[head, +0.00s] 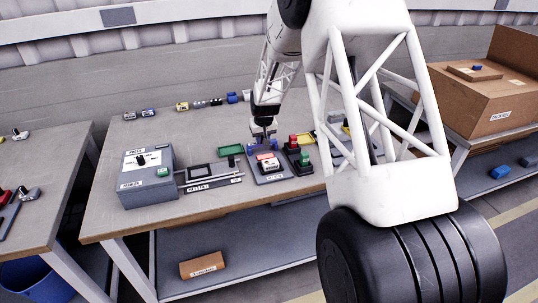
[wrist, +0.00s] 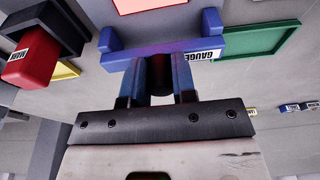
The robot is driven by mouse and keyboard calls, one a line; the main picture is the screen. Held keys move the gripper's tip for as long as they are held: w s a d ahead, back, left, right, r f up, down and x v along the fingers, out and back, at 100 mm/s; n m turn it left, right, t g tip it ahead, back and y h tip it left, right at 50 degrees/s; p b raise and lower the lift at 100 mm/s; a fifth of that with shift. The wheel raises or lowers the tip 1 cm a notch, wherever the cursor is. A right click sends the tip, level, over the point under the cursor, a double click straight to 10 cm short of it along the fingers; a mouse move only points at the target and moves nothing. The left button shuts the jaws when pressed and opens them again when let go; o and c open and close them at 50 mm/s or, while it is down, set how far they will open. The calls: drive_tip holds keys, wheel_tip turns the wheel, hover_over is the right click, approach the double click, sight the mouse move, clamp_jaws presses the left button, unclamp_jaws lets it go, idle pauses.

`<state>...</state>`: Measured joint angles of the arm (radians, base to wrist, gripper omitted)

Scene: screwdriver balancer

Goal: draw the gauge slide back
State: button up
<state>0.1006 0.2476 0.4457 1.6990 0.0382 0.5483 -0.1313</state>
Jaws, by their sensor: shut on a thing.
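The gauge slide (wrist: 165,55) is a blue bar with raised ends and a white GAUGE label, seen across the upper middle of the wrist view. My gripper (wrist: 160,78) is shut on a dark grip on the near side of this bar, with one finger on each side of it. In the head view my gripper (head: 263,138) points down at the far side of the small station in the middle of the bench. The fingers partly hide the dark grip. The slide is small and hard to make out in the head view.
A red-and-white block (head: 268,162) sits just in front of my gripper. A green tray (head: 230,150) and a grey control box (head: 148,178) lie to the left. Several small parts (head: 210,103) line the back.

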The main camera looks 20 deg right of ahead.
drive_tip(key=shift+w+f, duration=0.7)
drive_tip(key=shift+w, duration=0.2)
drive_tip(key=o, duration=0.8)
drive_tip(key=shift+w+r, duration=0.1)
drive_tip(key=shift+r, duration=0.1)
drive_tip(key=shift+o, duration=1)
drive_tip(key=shift+r, duration=0.6)
drive_tip(key=w+v, duration=0.1)
drive_tip(key=v, duration=0.5)
drive_tip(key=shift+w+r, duration=0.3)
drive_tip(key=shift+r, duration=0.05)
